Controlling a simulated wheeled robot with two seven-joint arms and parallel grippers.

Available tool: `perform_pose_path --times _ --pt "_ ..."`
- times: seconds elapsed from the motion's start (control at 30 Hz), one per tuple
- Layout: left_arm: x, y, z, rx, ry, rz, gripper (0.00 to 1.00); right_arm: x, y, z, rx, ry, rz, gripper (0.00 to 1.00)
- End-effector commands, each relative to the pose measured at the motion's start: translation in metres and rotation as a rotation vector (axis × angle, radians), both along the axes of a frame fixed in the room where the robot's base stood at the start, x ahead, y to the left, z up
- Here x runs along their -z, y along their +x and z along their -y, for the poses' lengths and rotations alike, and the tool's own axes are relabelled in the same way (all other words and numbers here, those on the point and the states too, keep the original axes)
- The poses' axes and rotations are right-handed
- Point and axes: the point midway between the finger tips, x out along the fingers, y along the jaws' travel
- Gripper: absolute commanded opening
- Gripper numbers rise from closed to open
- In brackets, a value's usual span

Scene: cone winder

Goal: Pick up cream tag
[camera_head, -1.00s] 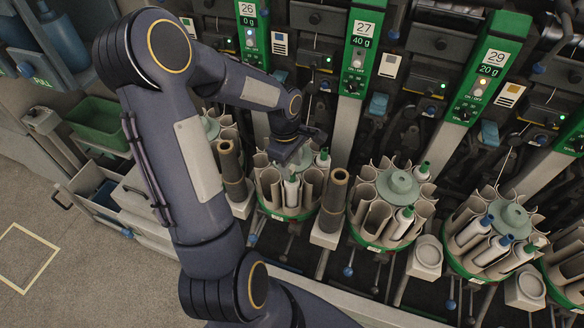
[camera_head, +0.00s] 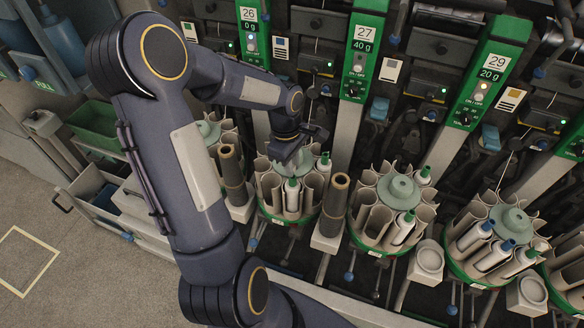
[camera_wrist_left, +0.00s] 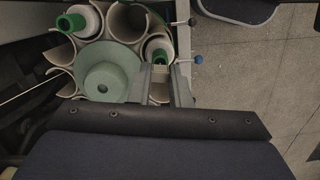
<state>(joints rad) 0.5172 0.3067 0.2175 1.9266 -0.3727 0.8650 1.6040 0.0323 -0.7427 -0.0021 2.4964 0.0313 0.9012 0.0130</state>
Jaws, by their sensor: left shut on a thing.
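My left gripper (camera_head: 284,158) is over the round magazine of cream tubes (camera_head: 268,190) below the panel marked 26, mostly hidden by its own wrist in the head view. In the left wrist view its two fingers (camera_wrist_left: 161,88) are close together beside the grey-green hub (camera_wrist_left: 106,75) of the magazine. A small cream piece (camera_wrist_left: 159,90), which looks like the cream tag, is between the fingers. The gripper is shut on it. White bobbins with green tops stand in the tubes on both sides, one in the left wrist view (camera_wrist_left: 158,50) close to the fingers. My right gripper is not in view.
Brown posts (camera_head: 334,200) stand between the magazines. More magazines (camera_head: 392,205) with bobbins line the machine to the right. Green panels (camera_head: 362,45) and levers rise behind. A green bin (camera_head: 93,122) is at the left; the floor (camera_head: 70,275) at front left is clear.

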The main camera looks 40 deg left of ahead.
Motion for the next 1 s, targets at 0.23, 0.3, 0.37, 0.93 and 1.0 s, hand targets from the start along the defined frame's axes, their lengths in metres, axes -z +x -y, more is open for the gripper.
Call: perform_pose_path --times 0.23,0.3,0.37,0.93,1.0 --pt "-0.047 -0.028 0.001 -0.003 0.004 0.009 0.08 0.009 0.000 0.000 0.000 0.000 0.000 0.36" --pt "-0.062 -0.041 0.002 -0.002 0.004 0.009 0.08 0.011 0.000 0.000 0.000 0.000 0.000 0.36" --pt "-0.074 -0.051 0.003 -0.001 0.003 0.010 0.08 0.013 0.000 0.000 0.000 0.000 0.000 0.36" --pt "-0.111 -0.137 0.007 0.000 -0.001 0.001 0.08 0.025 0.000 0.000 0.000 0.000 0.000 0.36" --pt "-0.114 -0.139 0.007 0.000 -0.001 0.002 0.08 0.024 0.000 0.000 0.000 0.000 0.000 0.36"
